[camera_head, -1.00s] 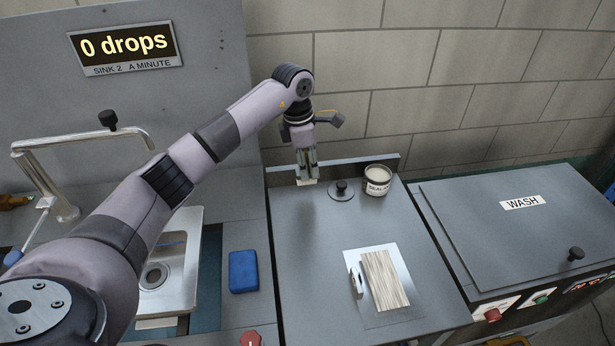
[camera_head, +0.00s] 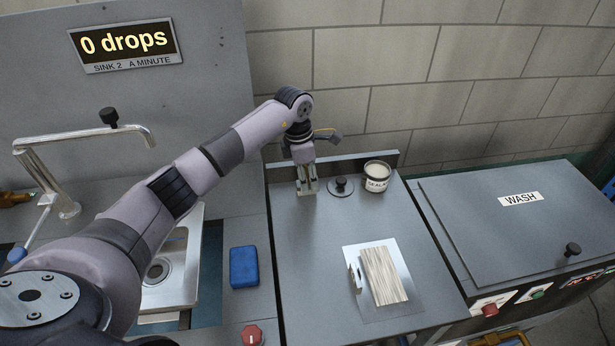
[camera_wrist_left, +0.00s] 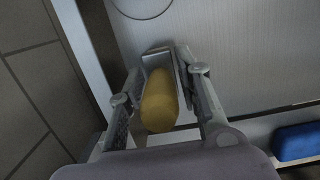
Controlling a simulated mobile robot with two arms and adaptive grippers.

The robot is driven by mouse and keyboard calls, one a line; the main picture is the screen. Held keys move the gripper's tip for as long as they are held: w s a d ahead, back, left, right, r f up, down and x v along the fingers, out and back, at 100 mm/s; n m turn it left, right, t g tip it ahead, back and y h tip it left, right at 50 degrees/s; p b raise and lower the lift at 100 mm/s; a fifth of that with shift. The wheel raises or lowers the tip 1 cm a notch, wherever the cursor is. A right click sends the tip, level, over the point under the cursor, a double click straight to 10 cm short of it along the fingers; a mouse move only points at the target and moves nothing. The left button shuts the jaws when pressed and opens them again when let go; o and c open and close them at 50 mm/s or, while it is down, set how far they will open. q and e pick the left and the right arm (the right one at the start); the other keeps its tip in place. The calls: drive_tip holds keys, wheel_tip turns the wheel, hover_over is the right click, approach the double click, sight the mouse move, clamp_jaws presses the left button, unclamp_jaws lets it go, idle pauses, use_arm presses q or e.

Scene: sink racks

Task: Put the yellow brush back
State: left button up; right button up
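My left gripper (camera_head: 307,190) is low over the back left of the grey counter, beside a black-knobbed round lid. In the left wrist view the yellow brush (camera_wrist_left: 158,105) is between its two fingers, handle end toward the camera. The fingers close against the metal part at the brush's far end. The brush stands roughly upright, its lower end at or just above the counter; I cannot tell whether it touches. The head view shows little of the brush. My right gripper is not seen.
The black-knobbed lid (camera_head: 341,188) and a sealant jar (camera_head: 377,179) stand just right of the gripper. A wooden block (camera_head: 384,276) lies on a metal plate in front. A blue sponge (camera_head: 243,267) lies near the sink (camera_head: 184,290). The counter's middle is clear.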

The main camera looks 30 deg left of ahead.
use_arm(q)
drive_tip(key=shift+o, duration=1.2)
drive_tip(key=shift+r, duration=0.2)
drive_tip(key=shift+a+r, duration=0.1)
drive_tip(key=shift+r, duration=0.2)
drive_tip(key=r, duration=0.3)
drive_tip(key=r+b, duration=0.1)
drive_tip(key=r, duration=0.3)
drive_tip(key=s+a+r+b, duration=0.1)
drive_tip(key=r, duration=0.3)
drive_tip(key=shift+r, duration=0.1)
drive_tip(key=shift+r, duration=0.1)
